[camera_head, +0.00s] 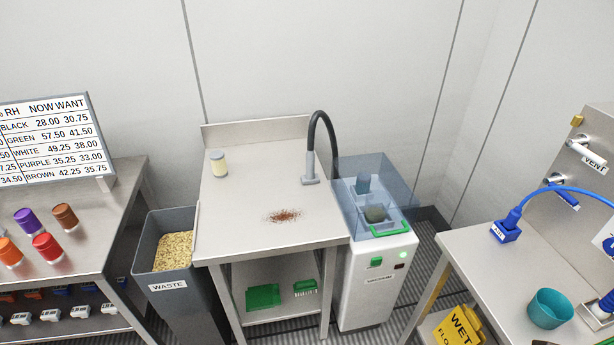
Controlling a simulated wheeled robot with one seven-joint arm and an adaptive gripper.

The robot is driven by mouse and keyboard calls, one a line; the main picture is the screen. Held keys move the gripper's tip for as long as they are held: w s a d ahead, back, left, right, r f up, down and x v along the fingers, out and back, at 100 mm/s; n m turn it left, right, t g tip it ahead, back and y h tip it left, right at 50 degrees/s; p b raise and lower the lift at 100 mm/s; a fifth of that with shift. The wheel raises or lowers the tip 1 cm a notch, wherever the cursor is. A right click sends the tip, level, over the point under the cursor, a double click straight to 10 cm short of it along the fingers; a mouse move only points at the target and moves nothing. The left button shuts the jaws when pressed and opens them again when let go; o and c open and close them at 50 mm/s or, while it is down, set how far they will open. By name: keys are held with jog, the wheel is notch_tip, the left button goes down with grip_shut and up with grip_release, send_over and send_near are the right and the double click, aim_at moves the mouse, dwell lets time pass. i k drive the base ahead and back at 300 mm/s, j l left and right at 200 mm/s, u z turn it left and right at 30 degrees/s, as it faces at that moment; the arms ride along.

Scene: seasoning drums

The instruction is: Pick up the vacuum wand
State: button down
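The vacuum wand (311,168) is a grey upright handle with a flat foot, standing at the right side of the middle steel table (256,215). A black curved hose (328,122) rises from its top and arcs down behind the vacuum unit. The vacuum unit (372,275) is a white box with a clear bluish bin on top, standing at the table's right. A patch of reddish-brown spill (284,216) lies on the table, left of and nearer than the wand. My gripper is not in view.
A small jar (218,163) stands at the table's back left. A grey waste bin (183,290) is at its left. Left of that is a bench with coloured drums (46,246) and a sign board (45,138). At right, another bench holds a teal cup (549,309) and a blue cable (560,190).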

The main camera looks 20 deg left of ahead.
aim_at(310, 178)
jog(key=i+j, duration=0.3)
jog(key=j, duration=0.15)
jog(key=i+j, duration=0.65)
jog(key=j, duration=0.2)
jog(key=i+j+z, duration=0.1)
jog(key=i+j, duration=0.2)
jog(key=j, duration=0.15)
